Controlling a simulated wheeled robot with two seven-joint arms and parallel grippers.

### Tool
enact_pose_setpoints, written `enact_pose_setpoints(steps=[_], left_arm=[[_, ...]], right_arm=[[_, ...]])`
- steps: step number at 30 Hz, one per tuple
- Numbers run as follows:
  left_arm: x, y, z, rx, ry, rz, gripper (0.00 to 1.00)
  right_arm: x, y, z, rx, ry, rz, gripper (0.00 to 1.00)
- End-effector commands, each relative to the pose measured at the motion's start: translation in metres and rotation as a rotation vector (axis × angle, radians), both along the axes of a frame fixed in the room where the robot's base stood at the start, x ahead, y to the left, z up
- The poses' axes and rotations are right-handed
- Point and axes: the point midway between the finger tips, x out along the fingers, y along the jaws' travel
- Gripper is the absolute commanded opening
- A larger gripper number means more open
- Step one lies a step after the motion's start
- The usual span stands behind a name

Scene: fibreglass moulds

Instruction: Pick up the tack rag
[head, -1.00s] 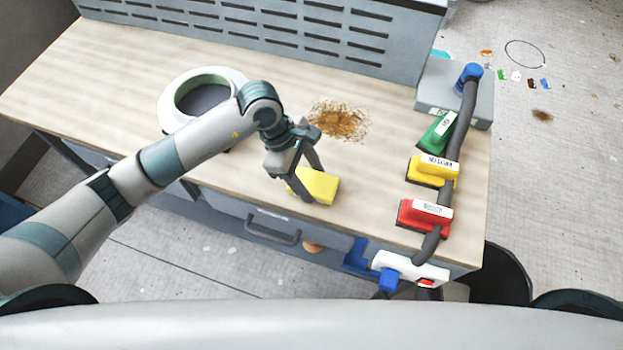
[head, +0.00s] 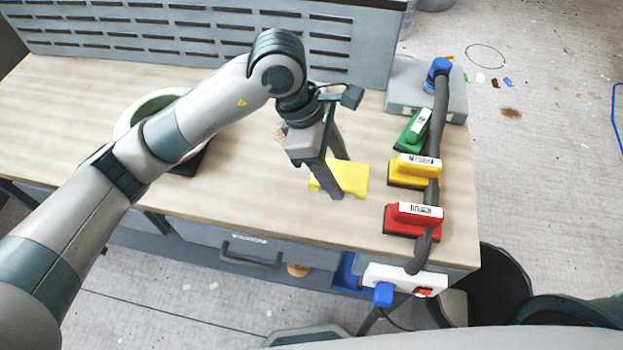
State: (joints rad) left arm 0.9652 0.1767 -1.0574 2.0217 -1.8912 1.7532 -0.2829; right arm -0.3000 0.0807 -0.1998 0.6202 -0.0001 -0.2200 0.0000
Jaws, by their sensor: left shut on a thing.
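The yellow tack rag (head: 352,178) is a flat, roughly rectangular piece at the bench's front, left of the sanding blocks. My left gripper (head: 340,180) comes down over its left part and is shut on it, with one dark finger in front and the other behind. I cannot tell whether the rag touches the bench or is held just above it. A small bit of brown dust (head: 279,135) shows beside the gripper; the arm may hide more. My right gripper is not in view.
Green (head: 408,135), yellow (head: 405,172) and red (head: 405,220) sanding blocks line the right side, with a grey hose (head: 438,130) beside them. A white ring-shaped mould (head: 128,122) sits behind my left arm. A slotted panel (head: 200,30) closes the back.

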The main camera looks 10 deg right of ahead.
Motion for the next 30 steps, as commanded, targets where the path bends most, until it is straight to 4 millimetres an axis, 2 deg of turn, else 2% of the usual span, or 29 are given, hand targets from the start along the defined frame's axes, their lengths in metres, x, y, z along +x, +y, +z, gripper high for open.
enact_pose_setpoints(steps=[6, 21, 22, 24, 30], left_arm=[[-0.003, -0.015, 0.008, 0.0, 0.0, 0.0, 0.32], [-0.003, -0.016, 0.01, 0.0, 0.0, 0.001, 0.32], [-0.003, -0.016, 0.01, 0.0, 0.0, 0.001, 0.47], [-0.003, -0.016, 0.01, 0.0, 0.0, 0.001, 0.36], [-0.002, -0.013, 0.009, 0.001, 0.001, -0.01, 0.36]], right_arm=[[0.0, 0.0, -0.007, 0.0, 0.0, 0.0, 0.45], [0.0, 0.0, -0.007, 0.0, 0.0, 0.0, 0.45], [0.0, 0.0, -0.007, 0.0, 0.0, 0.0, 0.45], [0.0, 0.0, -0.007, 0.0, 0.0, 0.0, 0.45], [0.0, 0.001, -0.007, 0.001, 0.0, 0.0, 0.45]])
